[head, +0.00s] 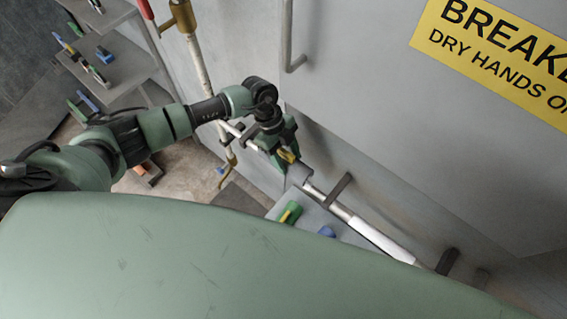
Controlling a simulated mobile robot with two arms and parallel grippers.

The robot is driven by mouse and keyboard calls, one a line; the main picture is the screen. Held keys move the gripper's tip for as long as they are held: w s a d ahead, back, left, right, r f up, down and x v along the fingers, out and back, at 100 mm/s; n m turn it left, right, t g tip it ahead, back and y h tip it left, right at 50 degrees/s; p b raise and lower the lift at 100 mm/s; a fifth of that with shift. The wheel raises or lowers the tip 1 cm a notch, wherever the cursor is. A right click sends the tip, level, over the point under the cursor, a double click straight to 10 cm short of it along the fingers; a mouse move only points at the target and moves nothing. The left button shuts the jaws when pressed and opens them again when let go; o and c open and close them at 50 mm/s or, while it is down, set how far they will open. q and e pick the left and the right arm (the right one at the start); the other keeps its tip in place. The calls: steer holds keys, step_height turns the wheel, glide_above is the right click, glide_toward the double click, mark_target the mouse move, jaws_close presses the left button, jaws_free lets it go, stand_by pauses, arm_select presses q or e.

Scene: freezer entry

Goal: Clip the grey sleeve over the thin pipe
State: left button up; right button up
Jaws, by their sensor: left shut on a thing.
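The thin pipe (322,198) runs slantwise along the grey wall, from beside my left gripper down to the lower right. A white covering (378,238) surrounds its lower stretch. My left gripper (289,157), with yellow at its fingertips, is shut on a grey piece that looks like the grey sleeve (298,175). The sleeve is at the pipe's line, just above the bare bright stretch. The gripper hides part of it, and I cannot tell whether it is around the pipe or only against it.
Dark brackets (340,187) stand out along the pipe. A vertical pipe with a brass valve (184,15) and shelves of tools (95,70) are left. A door handle (288,40) juts out above.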

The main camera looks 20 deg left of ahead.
arm_select(q)
steer(key=shift+s+f+b, duration=0.1)
steer(key=shift+f+b, duration=1.15)
steer(key=shift+f, duration=1.05)
steer(key=o, duration=1.4)
steer(key=b+v, duration=0.1)
steer(key=v, duration=0.7)
steer(key=shift+b, duration=0.35)
steer(key=shift+f, duration=0.1)
